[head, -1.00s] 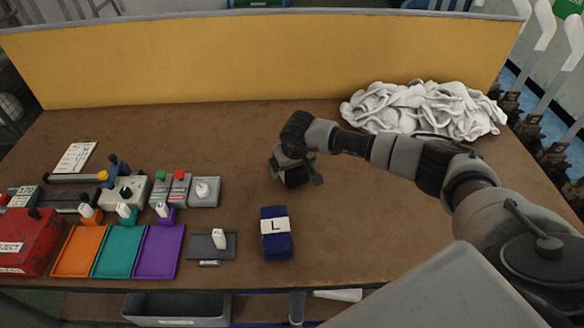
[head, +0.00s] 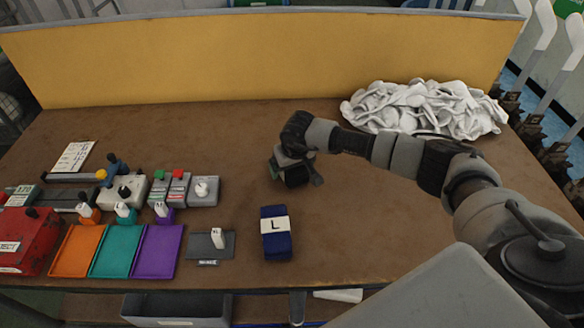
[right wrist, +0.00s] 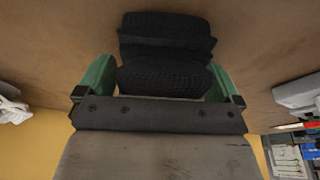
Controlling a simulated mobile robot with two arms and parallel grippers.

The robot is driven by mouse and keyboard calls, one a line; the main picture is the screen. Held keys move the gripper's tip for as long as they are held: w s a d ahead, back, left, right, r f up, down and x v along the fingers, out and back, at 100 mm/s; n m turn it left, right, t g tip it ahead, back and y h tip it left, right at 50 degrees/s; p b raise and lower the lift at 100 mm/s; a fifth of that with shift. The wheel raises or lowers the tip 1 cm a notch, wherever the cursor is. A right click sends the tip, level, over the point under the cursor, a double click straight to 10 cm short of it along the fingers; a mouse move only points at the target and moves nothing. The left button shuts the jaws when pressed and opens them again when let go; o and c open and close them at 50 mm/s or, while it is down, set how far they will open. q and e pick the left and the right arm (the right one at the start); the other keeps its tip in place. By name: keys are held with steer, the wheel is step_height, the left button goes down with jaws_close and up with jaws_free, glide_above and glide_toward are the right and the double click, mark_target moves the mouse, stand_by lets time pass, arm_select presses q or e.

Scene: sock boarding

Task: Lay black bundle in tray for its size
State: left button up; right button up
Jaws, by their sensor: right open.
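The black bundle (right wrist: 165,38) is dark, knitted and folded, and lies on the brown table. In the right wrist view it reaches in between the two green fingers of my right gripper (right wrist: 158,78). That gripper (head: 290,177) is open and low over the table in the head view, with the bundle (head: 298,177) partly hidden beneath it. I see no size mark on the bundle. Three trays lie at the front left: orange (head: 75,252), teal (head: 116,252) and purple (head: 157,252), all empty. My left gripper is not in view.
A navy bundle (head: 276,246) with a white "L" band lies right of a small grey plate (head: 203,247). A white sock heap (head: 425,110) is at the back right. A red reject box (head: 28,243) and devices with buttons (head: 180,188) are at left. The table's middle is mostly clear.

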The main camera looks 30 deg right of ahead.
steer(key=c, duration=1.1)
steer(key=shift+r, duration=0.1)
steer(key=shift+c, duration=0.2)
